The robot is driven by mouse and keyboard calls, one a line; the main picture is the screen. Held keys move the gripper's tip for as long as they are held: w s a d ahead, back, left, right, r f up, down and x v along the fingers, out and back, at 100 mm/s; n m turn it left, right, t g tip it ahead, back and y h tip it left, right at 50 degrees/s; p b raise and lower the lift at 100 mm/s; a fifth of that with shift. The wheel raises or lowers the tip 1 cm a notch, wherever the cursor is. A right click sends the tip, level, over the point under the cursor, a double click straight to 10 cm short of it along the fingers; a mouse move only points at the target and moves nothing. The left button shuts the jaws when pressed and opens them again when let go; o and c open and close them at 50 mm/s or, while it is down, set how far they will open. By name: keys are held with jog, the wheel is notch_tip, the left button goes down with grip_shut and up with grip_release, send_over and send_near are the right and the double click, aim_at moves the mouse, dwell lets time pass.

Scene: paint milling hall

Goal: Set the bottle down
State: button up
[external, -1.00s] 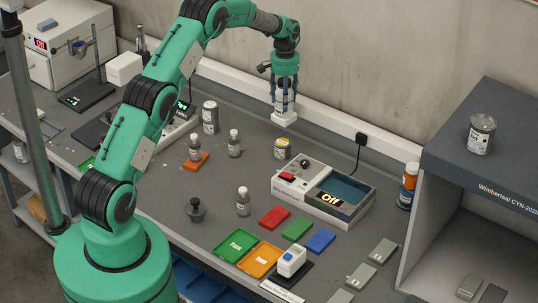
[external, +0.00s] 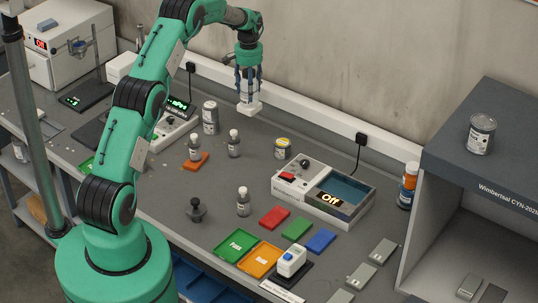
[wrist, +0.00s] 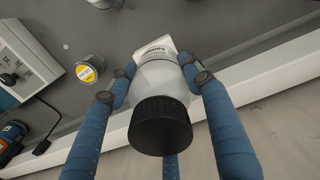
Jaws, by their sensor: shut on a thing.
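My gripper (external: 249,90) is shut on a bottle (external: 249,107) and holds it above the back of the bench. In the wrist view, the bottle (wrist: 160,83) is pale with a black cap facing the camera and a white printed part at its far end. Blue fingers stand on both sides of it. In the external view, the bottle hangs upright in front of the wall ledge, and its upper part is partly hidden by the fingers. The grey bench top (external: 330,155) lies below.
A tall grey can (external: 210,117) and small bottles (external: 234,143) stand left of and in front of the held bottle. A yellow-lidded tin (external: 282,148) and a boxed device reading Off (external: 290,187) are to the right. The white wall ledge (external: 310,126) runs behind.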

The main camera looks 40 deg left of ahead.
aim_at(250, 111)
jog(key=shift+f, duration=3.05)
jog(key=shift+f, duration=0.1)
jog(key=shift+f+p, duration=0.3)
jog(key=shift+f, duration=1.5)
jog(key=shift+f, duration=0.15)
jog(key=o, duration=1.1)
jog(key=shift+o, duration=0.2)
notch_tip(250, 111, up, 12)
jog(key=shift+r+b, duration=0.2)
jog(key=shift+b, duration=0.2)
